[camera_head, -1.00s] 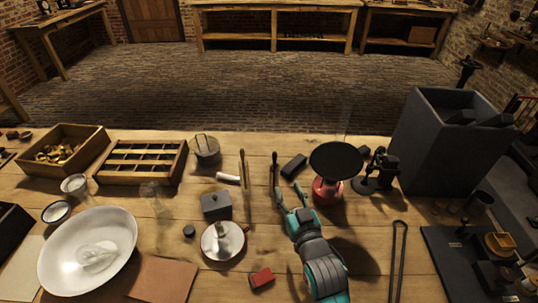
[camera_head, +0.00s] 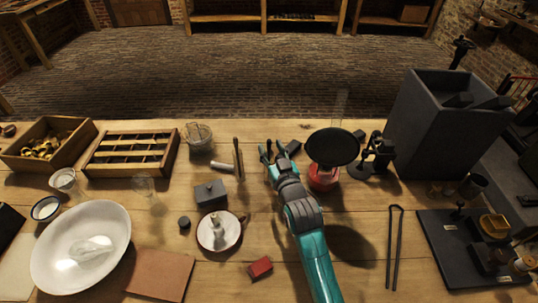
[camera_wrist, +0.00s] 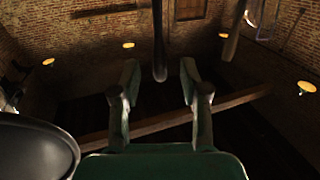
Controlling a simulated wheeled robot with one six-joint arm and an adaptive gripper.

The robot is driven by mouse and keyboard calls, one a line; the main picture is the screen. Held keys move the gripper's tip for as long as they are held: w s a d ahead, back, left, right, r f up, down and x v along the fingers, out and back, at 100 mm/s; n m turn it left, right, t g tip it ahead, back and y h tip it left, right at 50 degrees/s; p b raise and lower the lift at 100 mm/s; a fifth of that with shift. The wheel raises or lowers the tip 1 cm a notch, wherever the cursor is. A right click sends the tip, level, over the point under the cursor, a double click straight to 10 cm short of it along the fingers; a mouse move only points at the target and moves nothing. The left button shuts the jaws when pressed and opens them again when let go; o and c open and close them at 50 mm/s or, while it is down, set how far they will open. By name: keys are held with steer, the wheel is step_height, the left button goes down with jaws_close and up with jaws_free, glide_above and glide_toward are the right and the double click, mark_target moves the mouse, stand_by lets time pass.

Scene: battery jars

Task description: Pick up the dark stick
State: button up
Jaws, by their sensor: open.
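The dark stick (camera_wrist: 158,40) stands upright in the wrist view, its rounded end in the gap between my fingers. In the head view only a small dark tip (camera_head: 269,144) shows by my fingertips; the rest is hidden. My gripper (camera_head: 273,153) reaches over the back half of the bench with its fingers apart. In the wrist view my gripper (camera_wrist: 159,80) is open, with a finger on each side of the stick; I cannot tell whether either touches it.
A black round pan (camera_head: 332,146) on a red base (camera_head: 323,178) is close on the right. A dark block (camera_head: 293,147) lies just behind my gripper. A grey lidded box (camera_head: 210,193) and a dish (camera_head: 219,238) stand left.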

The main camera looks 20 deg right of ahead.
steer(key=shift+w, duration=1.3)
steer(key=shift+c, duration=0.3)
jaws_close()
steer(key=shift+r, duration=0.1)
